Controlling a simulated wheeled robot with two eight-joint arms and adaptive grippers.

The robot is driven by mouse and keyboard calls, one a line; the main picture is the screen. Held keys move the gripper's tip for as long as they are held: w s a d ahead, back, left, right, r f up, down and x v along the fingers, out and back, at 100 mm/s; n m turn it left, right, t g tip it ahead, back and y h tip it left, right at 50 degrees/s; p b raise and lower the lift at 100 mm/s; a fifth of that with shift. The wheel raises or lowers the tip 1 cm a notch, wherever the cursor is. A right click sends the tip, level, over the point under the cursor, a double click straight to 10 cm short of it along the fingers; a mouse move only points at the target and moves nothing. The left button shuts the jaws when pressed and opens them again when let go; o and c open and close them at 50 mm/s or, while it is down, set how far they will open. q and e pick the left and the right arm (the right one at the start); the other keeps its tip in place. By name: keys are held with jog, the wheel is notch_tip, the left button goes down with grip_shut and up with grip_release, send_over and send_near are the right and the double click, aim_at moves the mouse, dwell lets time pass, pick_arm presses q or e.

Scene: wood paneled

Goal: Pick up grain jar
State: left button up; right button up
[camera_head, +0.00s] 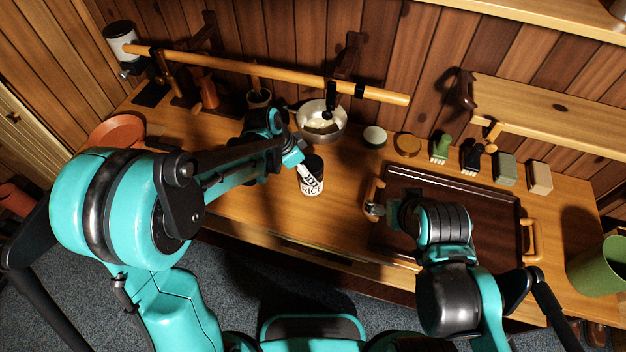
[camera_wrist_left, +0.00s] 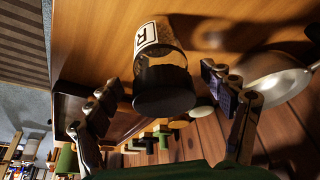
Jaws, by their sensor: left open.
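The grain jar (camera_head: 313,182) stands upright on the wooden counter, with a dark lid and a white label with black letters that seem to read RICE. My left gripper (camera_head: 302,166) is right beside the jar's upper part, reaching in from the left. In the left wrist view the jar (camera_wrist_left: 163,70) shows between the two spread fingers of my left gripper (camera_wrist_left: 160,88), with gaps to both sides. My right gripper (camera_head: 374,208) is by the tray's left handle; its fingers are too small and dark to tell.
A dark tray (camera_head: 440,190) with wooden handles lies to the right. Several small jars and blocks line the back, including a green block (camera_head: 505,168). A wooden rail (camera_head: 270,72) runs above the counter. An orange bowl (camera_head: 118,130) is at left.

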aim_at(316, 164)
pick_arm(q)
jog(key=b+x, duration=0.1)
jog(key=x, duration=0.2)
jog(key=shift+w+d+f, duration=0.15)
jog(key=shift+d+f, duration=0.05)
jog(key=shift+f, duration=0.15)
jog(key=shift+w+d+f, duration=0.15)
jog(key=shift+f, duration=0.2)
jog(key=shift+c, duration=1.3)
jog(key=c, duration=1.3)
jog(key=shift+r, duration=0.1)
jog(key=shift+r, duration=0.55)
jog(key=r, duration=0.1)
jog(key=d+r+p, duration=0.1)
jog(key=r, duration=0.2)
jog(key=shift+s+d, duration=0.2)
jog(key=shift+s, duration=0.05)
jog(key=d+r, duration=0.2)
jog(key=d, duration=0.1)
jog(key=s+d+r+p, duration=0.1)
jog(key=d+r, duration=0.1)
jog(key=d, duration=0.1)
jog(key=s+d+r+p, duration=0.1)
jog(key=d+r, duration=0.1)
jog(key=d, duration=0.2)
jog(key=shift+s, duration=0.1)
jog(key=shift+f, duration=0.1)
